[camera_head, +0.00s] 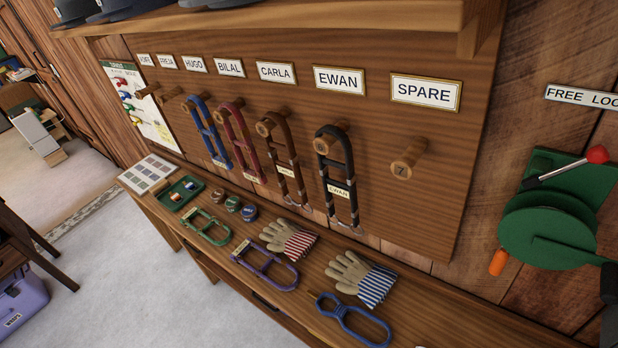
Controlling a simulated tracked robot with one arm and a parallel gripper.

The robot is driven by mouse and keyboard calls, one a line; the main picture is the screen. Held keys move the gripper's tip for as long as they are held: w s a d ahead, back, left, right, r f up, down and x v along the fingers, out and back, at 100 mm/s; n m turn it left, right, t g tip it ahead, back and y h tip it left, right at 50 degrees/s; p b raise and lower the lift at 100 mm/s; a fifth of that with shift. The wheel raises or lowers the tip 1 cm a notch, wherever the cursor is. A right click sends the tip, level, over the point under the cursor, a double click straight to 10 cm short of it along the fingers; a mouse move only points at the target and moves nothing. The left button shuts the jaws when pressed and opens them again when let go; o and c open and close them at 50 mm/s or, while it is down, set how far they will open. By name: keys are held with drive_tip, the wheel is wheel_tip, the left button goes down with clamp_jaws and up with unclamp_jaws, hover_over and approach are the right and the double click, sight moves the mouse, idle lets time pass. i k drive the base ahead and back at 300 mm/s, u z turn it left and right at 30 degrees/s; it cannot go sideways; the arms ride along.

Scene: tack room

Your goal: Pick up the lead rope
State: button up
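Looped straps hang on wooden pegs of the wall board: a blue one (207,132), a red one (240,142), a brown one (285,158) and a black one (340,177). On the bench below lie a green looped strap (207,228), a purple one (264,268) and a blue looped item (350,318) at the front. The SPARE peg (405,160) is bare. My gripper does not show clearly.
Two pairs of gloves (360,278) (288,238), small round tins (233,204) and a green tray (180,192) lie on the bench (440,310). A green wall device (550,235) with a red-knobbed lever is at right. Open floor (110,270) lies left.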

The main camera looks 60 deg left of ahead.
sight(341, 310)
drive_tip(key=u, duration=0.6)
drive_tip(key=k, duration=0.8)
drive_tip(key=u, duration=0.35)
drive_tip(key=i, duration=0.5)
